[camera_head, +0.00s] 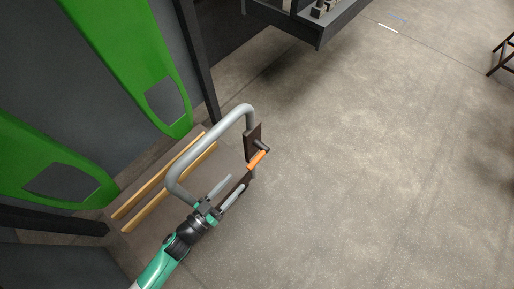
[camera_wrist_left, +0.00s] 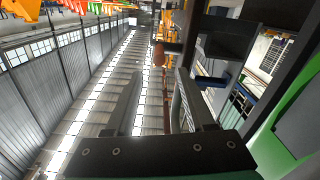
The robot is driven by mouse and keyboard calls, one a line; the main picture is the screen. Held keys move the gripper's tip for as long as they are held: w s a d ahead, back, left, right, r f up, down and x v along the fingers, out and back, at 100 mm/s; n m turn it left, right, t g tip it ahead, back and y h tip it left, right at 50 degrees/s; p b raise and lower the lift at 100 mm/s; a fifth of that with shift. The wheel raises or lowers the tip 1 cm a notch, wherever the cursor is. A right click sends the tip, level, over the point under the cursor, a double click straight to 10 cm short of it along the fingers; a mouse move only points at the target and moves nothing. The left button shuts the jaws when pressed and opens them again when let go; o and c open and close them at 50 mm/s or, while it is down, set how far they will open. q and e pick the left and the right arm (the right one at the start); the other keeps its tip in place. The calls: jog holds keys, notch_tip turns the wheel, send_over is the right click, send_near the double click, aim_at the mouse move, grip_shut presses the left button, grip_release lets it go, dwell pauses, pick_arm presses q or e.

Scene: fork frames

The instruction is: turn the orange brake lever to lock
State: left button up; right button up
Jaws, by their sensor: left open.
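The orange brake lever (camera_head: 257,159) sits on a small dark bracket at the right end of a grey tubular handle (camera_head: 180,165). In the left wrist view, a rounded orange end (camera_wrist_left: 159,55), likely the lever's, shows just beyond and between the fingertips. My left gripper (camera_head: 236,184) is open, its two grey fingers pointing up and right toward the lever. It is just below and left of the lever, apart from it, with nothing between the fingers. The fingers also show in the left wrist view (camera_wrist_left: 160,76). My right gripper is not in view.
A frame with yellow slats (camera_head: 165,178) lies beside the handle. Green and grey panels (camera_head: 130,60) and a dark post (camera_head: 197,60) stand at the left. A dark ledge (camera_head: 310,30) is at the top. Open concrete floor (camera_head: 390,170) fills the right.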

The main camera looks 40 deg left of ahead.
pick_arm(q)
jog(key=b, duration=0.3)
send_near(264, 152)
jog(key=w, duration=0.5)
jog(key=shift+w+f, duration=0.4)
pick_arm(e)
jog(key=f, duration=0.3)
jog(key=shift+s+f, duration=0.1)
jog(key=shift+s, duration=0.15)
pick_arm(q)
grip_shut()
dwell(0.3)
